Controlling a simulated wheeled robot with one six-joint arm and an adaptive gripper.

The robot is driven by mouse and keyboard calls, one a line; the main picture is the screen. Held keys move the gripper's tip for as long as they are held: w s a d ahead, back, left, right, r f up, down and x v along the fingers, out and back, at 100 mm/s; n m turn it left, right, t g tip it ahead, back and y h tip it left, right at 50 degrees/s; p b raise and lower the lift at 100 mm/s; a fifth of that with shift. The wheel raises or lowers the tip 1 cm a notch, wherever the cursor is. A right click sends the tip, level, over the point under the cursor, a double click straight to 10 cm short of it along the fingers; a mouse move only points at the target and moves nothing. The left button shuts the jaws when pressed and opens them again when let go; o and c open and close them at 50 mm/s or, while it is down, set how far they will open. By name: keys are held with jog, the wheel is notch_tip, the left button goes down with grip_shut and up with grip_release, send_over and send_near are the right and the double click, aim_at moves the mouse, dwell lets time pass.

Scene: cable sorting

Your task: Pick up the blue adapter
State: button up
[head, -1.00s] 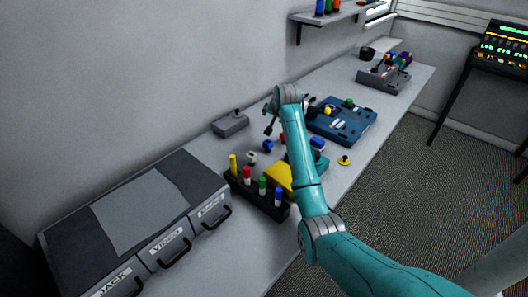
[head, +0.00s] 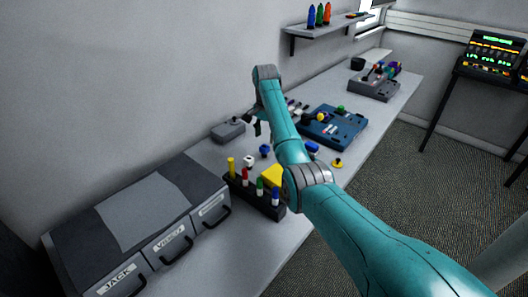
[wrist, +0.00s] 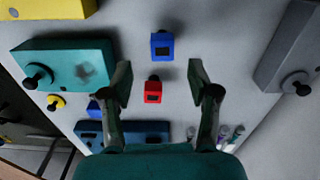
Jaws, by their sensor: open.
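A blue adapter (wrist: 162,45), a small block with a dark port, lies on the table in the upper middle of the wrist view. It shows in the head view (head: 264,150) left of my arm. A red adapter (wrist: 153,90) lies below it in the wrist view, roughly between my fingers in the picture; my arm appears to hide it in the head view. Another blue piece (wrist: 95,108) lies by my left finger, and shows right of the arm (head: 312,148). My gripper (wrist: 160,82) is open and empty above the table; the fingers point down in the head view (head: 253,124).
A teal box (wrist: 65,65) with a black knob is on the left in the wrist view, a grey box (wrist: 290,50) on the right. A yellow block (head: 272,175) and a black rack (head: 240,186) of coloured plugs stand nearer. A blue case (head: 333,128) lies beyond.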

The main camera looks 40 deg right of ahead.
aim_at(264, 146)
jog(key=shift+w+a+f, duration=0.1)
jog(key=shift+f, duration=3.2)
grip_shut()
